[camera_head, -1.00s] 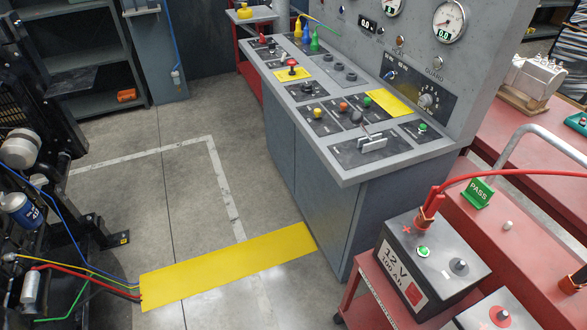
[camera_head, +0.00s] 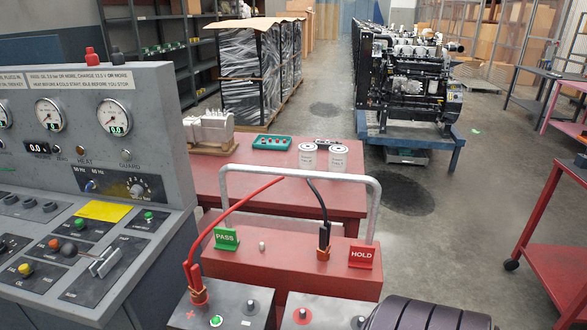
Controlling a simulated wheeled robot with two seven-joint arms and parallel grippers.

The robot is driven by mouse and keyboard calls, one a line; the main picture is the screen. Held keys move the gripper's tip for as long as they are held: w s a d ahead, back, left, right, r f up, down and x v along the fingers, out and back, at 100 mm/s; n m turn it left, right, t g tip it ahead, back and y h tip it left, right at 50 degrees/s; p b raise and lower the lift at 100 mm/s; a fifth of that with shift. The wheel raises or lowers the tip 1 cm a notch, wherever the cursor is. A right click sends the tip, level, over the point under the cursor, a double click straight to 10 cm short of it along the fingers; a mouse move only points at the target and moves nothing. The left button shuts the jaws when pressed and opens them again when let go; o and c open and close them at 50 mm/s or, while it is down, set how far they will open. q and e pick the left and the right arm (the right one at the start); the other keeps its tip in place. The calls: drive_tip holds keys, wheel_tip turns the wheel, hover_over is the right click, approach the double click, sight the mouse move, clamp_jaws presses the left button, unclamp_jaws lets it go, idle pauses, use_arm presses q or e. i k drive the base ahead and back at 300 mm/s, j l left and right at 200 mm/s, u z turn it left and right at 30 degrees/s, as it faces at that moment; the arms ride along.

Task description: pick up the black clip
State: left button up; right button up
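The black clip (camera_head: 324,236) is on a black cable, with copper-coloured jaws at its lower end. It stands upright on the red box-like top of the cart (camera_head: 285,275), just left of the red HOLD sign (camera_head: 361,255). I cannot tell whether its jaws hold a post there. A red clip (camera_head: 197,284) on a red cable sits at a terminal of the left battery (camera_head: 233,306). Neither of my grippers is in view.
A grey control console (camera_head: 90,200) stands at left. A bent grey rail (camera_head: 372,205) rises around the clip's cables. Behind is a red table (camera_head: 255,185) with white canisters (camera_head: 338,158). A green PASS sign (camera_head: 226,238) stands left.

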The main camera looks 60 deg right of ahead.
sight(323, 252)
drive_tip(key=z, duration=2)
